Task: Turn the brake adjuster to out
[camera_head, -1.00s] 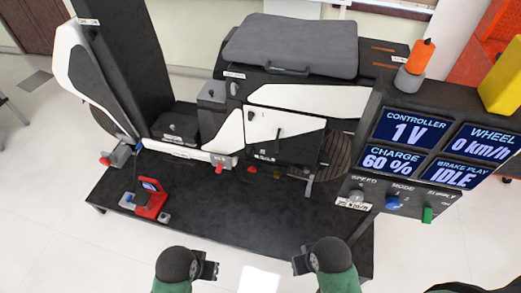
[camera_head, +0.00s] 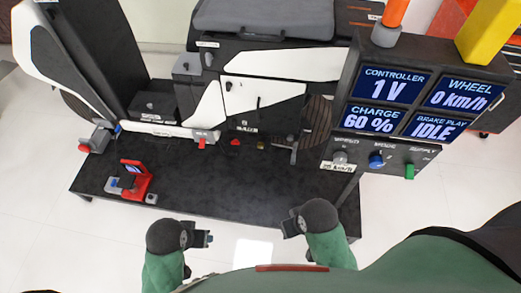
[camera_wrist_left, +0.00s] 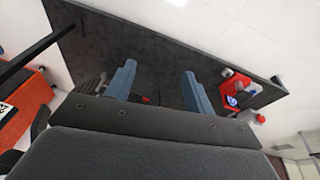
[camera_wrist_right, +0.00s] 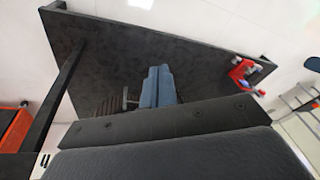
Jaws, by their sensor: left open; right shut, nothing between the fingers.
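A black rig with white panels stands on a dark platform (camera_head: 235,185). I cannot tell which part is the brake adjuster. A display (camera_head: 432,125) reads BRAKE PLAY IDLE. My left gripper (camera_head: 209,239) is open and empty in front of the platform; its spread fingers show in the left wrist view (camera_wrist_left: 158,85). My right gripper (camera_head: 284,229) is shut and empty, its fingers together in the right wrist view (camera_wrist_right: 158,78). Both are apart from the rig.
A console (camera_head: 375,165) at right carries a grey speed knob, a blue mode knob (camera_head: 376,160) and a green supply switch (camera_head: 410,171). A red device (camera_head: 137,182) stands on the platform's left part. The platform's middle is clear. Orange and yellow objects stand atop the display.

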